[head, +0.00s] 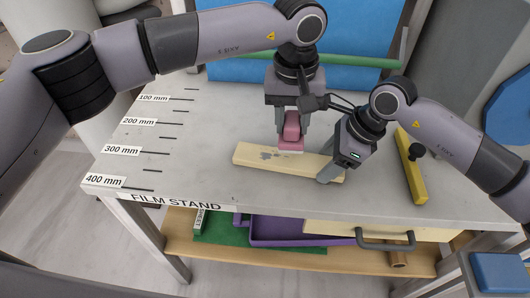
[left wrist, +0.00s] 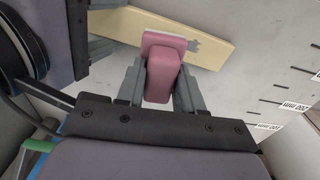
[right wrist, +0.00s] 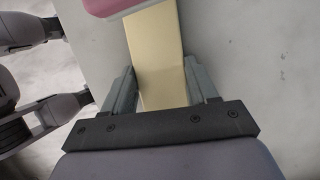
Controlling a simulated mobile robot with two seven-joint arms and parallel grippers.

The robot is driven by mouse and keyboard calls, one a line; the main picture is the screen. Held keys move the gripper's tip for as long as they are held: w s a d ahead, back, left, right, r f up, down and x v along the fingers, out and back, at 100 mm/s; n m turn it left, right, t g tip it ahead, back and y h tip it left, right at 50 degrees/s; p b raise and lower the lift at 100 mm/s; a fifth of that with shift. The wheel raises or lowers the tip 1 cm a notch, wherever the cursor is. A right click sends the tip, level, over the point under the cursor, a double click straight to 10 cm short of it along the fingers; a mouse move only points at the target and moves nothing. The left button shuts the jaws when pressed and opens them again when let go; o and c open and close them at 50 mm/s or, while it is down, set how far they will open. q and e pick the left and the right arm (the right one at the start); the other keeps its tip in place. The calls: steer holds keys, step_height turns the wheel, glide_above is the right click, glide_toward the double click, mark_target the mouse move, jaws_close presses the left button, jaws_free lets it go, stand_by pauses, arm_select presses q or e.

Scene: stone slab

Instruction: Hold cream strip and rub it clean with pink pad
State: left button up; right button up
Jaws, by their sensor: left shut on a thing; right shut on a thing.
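The cream strip (head: 250,158) lies on the grey slab, with a grey smudge on its left-middle part. The strip also shows in the left wrist view (left wrist: 130,22) and in the right wrist view (right wrist: 160,55). My right gripper (head: 330,174) is shut on the strip's right end. My left gripper (head: 291,132) is shut on the pink pad (head: 291,127) and holds it over the strip's middle, right beside the smudge. The pad (left wrist: 165,65) hides part of the strip in the left wrist view. I cannot tell whether the pad touches the strip.
The stone slab (head: 150,165) has millimetre marks along its left side. A yellow bar (head: 411,165) with a black knob lies to the right. A blue panel (head: 235,85) and a green rod stand behind. A shelf with a purple tray (head: 300,240) is below. The slab's left part is clear.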

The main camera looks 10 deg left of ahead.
mark_target(291, 137)
arm_select(q)
steer(key=f, duration=0.1)
steer(key=s+f, duration=0.1)
steer(key=f, duration=0.1)
steer(key=shift+s, duration=0.15)
steer(key=shift+w+a+f+y, duration=0.15)
steer(key=shift+w+a, duration=0.1)
steer(key=shift+a, duration=0.6)
steer(key=shift+w+a+r+y, duration=0.1)
steer(key=shift+w+a+y, duration=0.1)
steer(key=shift+a, duration=0.65)
steer(key=shift+w+a, duration=0.3)
steer(key=shift+a, duration=0.3)
steer(key=shift+s+a+r, duration=0.1)
steer(key=shift+r, duration=0.1)
steer(key=shift+a+r, duration=0.15)
steer(key=shift+a, duration=0.8)
steer(key=shift+r, duration=0.1)
